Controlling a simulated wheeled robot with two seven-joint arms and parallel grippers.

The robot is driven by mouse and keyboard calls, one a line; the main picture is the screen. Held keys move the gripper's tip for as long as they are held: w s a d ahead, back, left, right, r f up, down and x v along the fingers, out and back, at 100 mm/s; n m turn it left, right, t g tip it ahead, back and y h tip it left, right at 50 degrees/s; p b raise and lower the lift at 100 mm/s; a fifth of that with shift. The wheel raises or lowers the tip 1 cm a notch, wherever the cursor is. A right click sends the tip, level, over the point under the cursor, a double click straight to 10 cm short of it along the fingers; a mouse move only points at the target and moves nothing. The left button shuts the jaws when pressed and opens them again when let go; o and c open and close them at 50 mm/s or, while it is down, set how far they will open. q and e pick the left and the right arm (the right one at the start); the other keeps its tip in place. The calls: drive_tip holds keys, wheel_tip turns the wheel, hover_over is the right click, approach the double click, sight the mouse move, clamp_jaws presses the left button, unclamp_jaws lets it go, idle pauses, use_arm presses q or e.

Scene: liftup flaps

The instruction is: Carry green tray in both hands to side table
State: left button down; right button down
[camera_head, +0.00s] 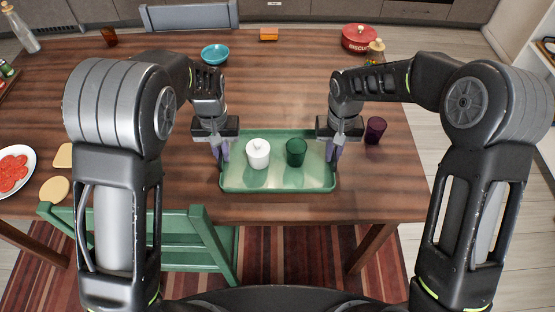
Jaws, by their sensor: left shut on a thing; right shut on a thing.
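The green tray (277,183) is at the near edge of the wooden table, in the middle of the head view. A white lidded pot (258,154) and a dark green cup (296,152) stand upright on it. My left gripper (223,152) is shut on the tray's left rim. My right gripper (332,150) is shut on its right rim. I cannot tell whether the tray touches the table or is slightly raised. No side table can be made out for certain.
A purple cup (375,130) stands just right of my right gripper. A green chair (175,240) stands at the near left. A plate (14,170) lies far left.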

use_arm(q)
drive_tip(key=shift+r, duration=0.2)
use_arm(e)
drive_tip(key=shift+r, duration=0.2)
